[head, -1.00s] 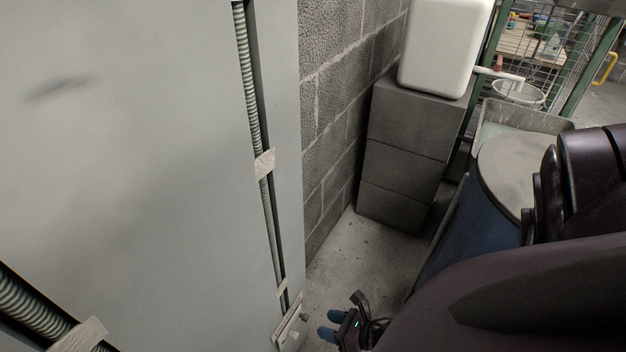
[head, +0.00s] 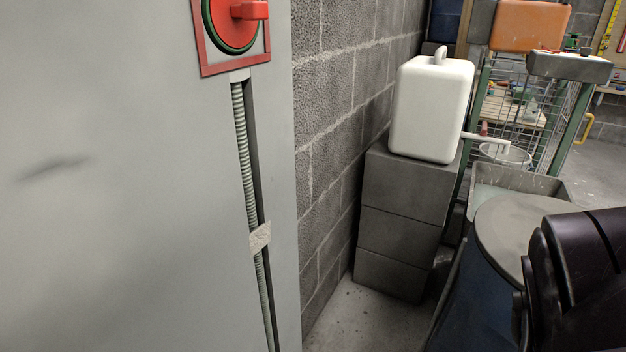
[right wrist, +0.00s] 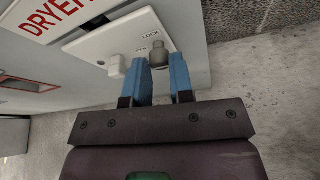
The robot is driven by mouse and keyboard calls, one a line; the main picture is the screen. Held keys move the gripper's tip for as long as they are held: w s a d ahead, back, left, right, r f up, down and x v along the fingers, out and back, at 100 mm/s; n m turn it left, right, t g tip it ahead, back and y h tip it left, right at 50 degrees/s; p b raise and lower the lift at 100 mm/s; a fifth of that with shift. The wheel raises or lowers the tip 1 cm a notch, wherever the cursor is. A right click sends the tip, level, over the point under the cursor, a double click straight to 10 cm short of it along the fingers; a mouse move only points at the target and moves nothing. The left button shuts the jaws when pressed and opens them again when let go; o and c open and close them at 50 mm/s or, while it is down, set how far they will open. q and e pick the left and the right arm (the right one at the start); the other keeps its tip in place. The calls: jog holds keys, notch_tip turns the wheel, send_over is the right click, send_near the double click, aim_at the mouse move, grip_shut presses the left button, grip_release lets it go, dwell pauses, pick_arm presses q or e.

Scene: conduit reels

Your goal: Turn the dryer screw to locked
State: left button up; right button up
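In the right wrist view, a white plate (right wrist: 99,45) on the grey cabinet has "LOCK" printed near its edge. Red lettering beginning "DRYER" is on a label (right wrist: 60,14) beside it. A grey cylindrical screw (right wrist: 159,52) stands out below the "LOCK" word, and a smaller white knob (right wrist: 117,66) sits left of it. My right gripper (right wrist: 162,68) is open. Its two blue fingertips lie on either side of the screw's lower end, and I cannot tell whether they touch it. My left gripper is not in view.
In the head view, a red rotary switch (head: 235,20) is on the grey cabinet (head: 130,200) above a ribbed conduit (head: 246,150). A white canister (head: 431,108) stands on grey blocks (head: 403,190) by the block wall. A blue drum (head: 478,290) is at the right.

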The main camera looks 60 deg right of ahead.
grip_shut()
jog(key=m+t+y, duration=0.1)
jog(key=m+y, duration=0.1)
jog(key=m, duration=0.2)
jog(key=m+t+y, duration=0.1)
jog(key=m+y, duration=0.1)
jog(key=m, duration=0.3)
jog(key=f+m+t+y, duration=0.1)
jog(key=m+y, duration=0.1)
jog(key=m, duration=0.3)
jog(key=shift+d+f, duration=0.1)
jog(key=shift+d, duration=0.25)
jog(key=shift+t, duration=0.3)
dwell(0.4)
